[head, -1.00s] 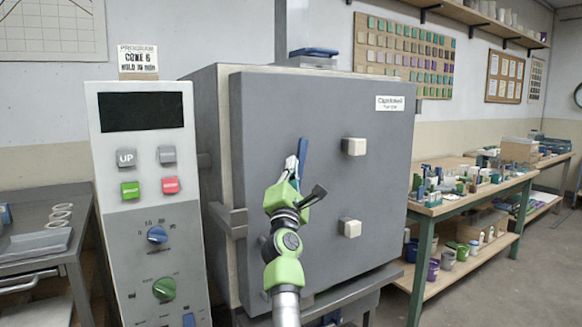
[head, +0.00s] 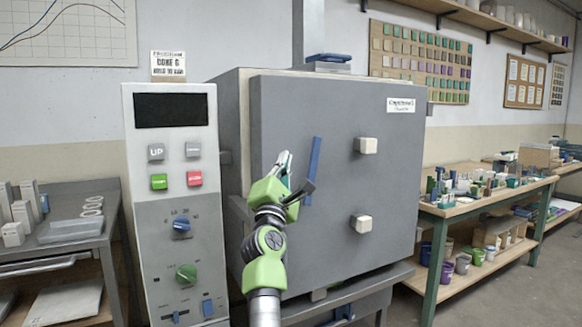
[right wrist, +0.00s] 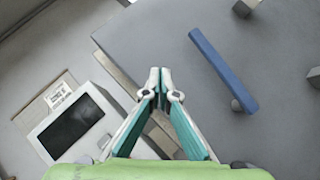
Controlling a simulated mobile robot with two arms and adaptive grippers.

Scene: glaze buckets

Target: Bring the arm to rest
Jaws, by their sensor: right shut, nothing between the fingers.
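My right arm reaches up in front of the closed grey kiln (head: 335,110). My right gripper (head: 284,157) points up and stands to the left of the blue door handle (head: 313,170). In the right wrist view, the fingertips of the right gripper (right wrist: 160,72) meet and nothing is between them. The blue handle (right wrist: 222,70) is to their right there, apart from them. My left gripper is not in view.
A control panel (head: 176,230) with a dark display stands left of the kiln. A metal table (head: 80,265) is at the far left. A wooden workbench (head: 470,207) with pots and tools is on the right. Open floor (head: 530,275) lies at the lower right.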

